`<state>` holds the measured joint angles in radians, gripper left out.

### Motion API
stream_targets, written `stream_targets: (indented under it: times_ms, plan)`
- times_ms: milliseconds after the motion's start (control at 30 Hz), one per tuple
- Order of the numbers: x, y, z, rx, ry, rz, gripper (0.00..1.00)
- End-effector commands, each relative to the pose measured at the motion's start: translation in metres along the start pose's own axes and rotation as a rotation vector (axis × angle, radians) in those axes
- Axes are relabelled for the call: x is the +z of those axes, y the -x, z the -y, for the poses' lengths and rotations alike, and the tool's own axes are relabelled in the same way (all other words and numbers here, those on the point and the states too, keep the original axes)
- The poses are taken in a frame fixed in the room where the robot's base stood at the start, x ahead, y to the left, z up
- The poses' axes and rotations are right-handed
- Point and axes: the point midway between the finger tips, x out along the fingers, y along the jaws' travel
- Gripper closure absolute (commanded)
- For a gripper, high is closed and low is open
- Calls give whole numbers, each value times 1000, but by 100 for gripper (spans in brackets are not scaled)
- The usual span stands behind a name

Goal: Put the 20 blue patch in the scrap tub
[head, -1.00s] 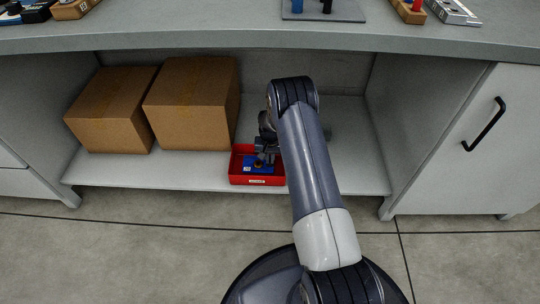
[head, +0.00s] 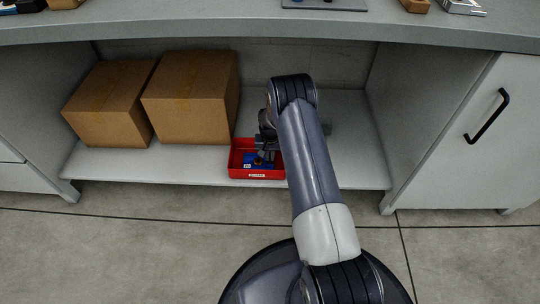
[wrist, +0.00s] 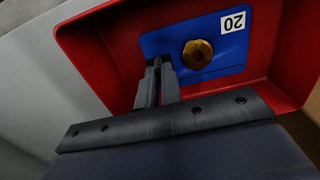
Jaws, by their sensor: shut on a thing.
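The blue patch (wrist: 170,45) shows in the wrist view with a white label reading 20 and a round brass fitting on it. In the head view the patch (head: 250,162) is inside the red tub (head: 257,175), partly hidden by my gripper. The tub's red wall (wrist: 90,48) surrounds the patch in the wrist view. My gripper (wrist: 159,68) is shut on the near edge of the patch, with the fingers close together. In the head view my gripper (head: 264,155) reaches down into the tub. I cannot tell whether the patch touches the tub floor.
The tub stands on a low grey shelf (head: 165,166) under the workbench (head: 200,22). Two cardboard boxes (head: 190,100) stand left of the tub. A cabinet door (head: 470,150) with a black handle is on the right.

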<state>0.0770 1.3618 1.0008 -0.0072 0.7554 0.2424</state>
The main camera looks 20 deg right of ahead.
Motion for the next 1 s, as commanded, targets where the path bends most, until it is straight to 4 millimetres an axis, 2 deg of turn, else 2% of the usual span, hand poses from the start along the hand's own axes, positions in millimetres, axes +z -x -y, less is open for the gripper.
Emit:
stream_targets:
  times_ms: [367,400,700,1000]
  plan:
    - [0,-9,0,0,0,0,100]
    - [0,-8,0,0,0,0,92]
    - [0,-8,0,0,0,0,68]
    - [0,-2,0,0,0,-1,68]
